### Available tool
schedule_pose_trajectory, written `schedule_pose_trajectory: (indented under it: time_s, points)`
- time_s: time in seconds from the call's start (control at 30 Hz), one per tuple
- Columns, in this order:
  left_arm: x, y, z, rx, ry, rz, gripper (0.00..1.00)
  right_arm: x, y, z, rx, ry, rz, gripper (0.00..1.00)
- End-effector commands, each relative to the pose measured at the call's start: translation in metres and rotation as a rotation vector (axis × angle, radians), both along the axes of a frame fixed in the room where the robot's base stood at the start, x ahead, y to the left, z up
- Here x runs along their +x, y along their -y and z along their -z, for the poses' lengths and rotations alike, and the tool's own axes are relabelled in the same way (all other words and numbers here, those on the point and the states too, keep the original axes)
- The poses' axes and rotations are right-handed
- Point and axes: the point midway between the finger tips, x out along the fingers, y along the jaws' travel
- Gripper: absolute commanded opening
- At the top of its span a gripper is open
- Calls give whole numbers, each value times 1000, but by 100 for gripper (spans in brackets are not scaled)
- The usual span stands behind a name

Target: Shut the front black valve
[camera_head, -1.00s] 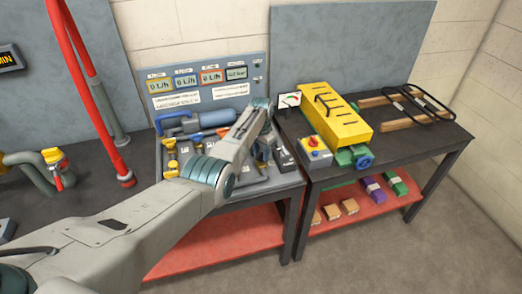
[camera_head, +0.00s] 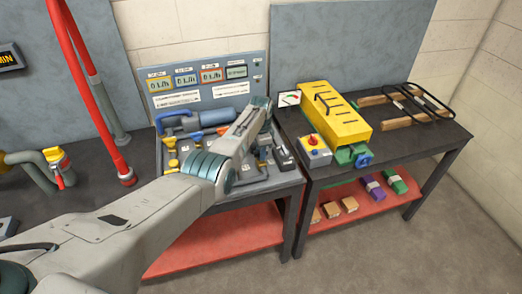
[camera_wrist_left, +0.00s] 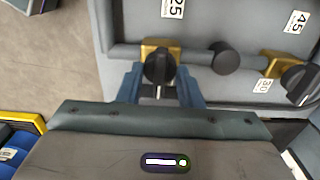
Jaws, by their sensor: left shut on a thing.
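In the left wrist view a black valve handle (camera_wrist_left: 159,66) sits on a brass valve body on a grey pipe. My left gripper (camera_wrist_left: 160,86) has its two blue fingers on either side of this handle and is shut on it. A second black handle (camera_wrist_left: 298,78) on a brass body is at the right. In the head view my left arm reaches over the valve panel (camera_head: 250,182) and hides much of it, including the fingers' grip. My right gripper is in neither view.
A yellow-topped machine (camera_head: 338,115) and a grey box with a red knob (camera_head: 314,146) stand on the right table. A display board (camera_head: 205,88) stands behind the panel. Red pipes (camera_head: 100,110) rise at the left.

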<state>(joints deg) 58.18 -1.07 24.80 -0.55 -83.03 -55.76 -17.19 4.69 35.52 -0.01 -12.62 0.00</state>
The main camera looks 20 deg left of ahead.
Motion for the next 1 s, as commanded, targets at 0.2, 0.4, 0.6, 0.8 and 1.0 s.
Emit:
schedule_pose_trajectory:
  time_s: [0.2, 0.4, 0.6, 0.8, 1.0]
  points:
    - [1, 0, -2, 0, 4, 3, 10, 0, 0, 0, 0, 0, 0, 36]
    - [1, 0, -2, 1, 4, 2, 42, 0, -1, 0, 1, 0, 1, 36]
    - [1, 0, -1, 0, 2, 2, 54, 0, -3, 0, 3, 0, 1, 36]
    - [1, 0, -3, 0, 2, 2, 54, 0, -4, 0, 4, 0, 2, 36]
    - [1, 0, -24, 1, 4, 2, 54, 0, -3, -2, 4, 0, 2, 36]
